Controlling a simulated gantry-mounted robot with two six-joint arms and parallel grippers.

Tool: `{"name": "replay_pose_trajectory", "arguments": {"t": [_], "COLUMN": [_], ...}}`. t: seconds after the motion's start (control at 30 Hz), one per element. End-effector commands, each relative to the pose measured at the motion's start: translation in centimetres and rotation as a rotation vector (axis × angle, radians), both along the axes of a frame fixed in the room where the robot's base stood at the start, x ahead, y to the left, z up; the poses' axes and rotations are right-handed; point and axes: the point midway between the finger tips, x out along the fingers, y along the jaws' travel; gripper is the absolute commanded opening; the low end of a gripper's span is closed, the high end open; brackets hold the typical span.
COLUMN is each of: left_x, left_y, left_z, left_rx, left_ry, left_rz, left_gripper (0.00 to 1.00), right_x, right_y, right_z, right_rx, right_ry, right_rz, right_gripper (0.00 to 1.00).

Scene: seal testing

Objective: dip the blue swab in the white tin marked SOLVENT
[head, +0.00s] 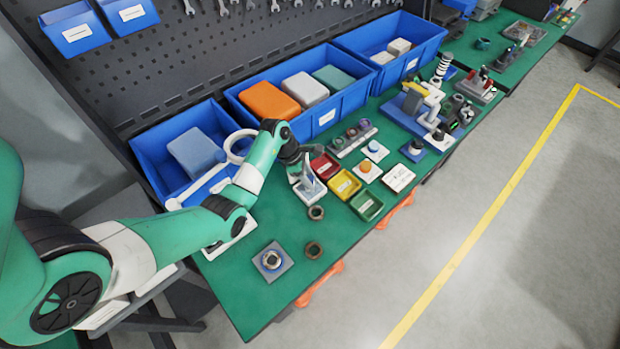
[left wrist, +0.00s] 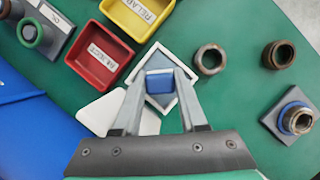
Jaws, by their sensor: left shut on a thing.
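My left gripper (head: 305,178) is at the table's middle, left of the small coloured trays. In the left wrist view its two fingers (left wrist: 160,98) are closed on a small blue block-like piece, which I take to be the blue swab (left wrist: 159,81). The swab's lower end is hidden. A white square holder (left wrist: 177,54) lies around or beneath it; it also shows in the head view (head: 310,192). I cannot tell whether the swab touches it. A white square tin (head: 398,178) with dark lettering, too small to read, stands right of the trays. My right gripper is not in view.
Red (head: 325,165), yellow (head: 343,184) and green (head: 367,206) trays lie right of the gripper. Rings (head: 313,250) lie in front. Blue bins (head: 325,117) line the back.

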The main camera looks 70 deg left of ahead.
Motion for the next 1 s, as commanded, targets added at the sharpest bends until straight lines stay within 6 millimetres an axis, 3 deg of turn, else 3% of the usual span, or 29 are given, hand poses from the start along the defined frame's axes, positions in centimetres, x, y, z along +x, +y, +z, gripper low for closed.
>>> {"name": "replay_pose_trajectory", "arguments": {"t": [1.0], "left_x": [-0.01], "left_y": [-0.01], "left_z": [-0.99], "left_rx": [0.000], "left_ry": [0.000], "left_rz": [0.000], "left_gripper": [0.00], "right_x": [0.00], "right_y": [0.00], "right_z": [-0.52], "right_rx": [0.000], "right_ry": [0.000], "right_rz": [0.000], "right_gripper": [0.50]}}
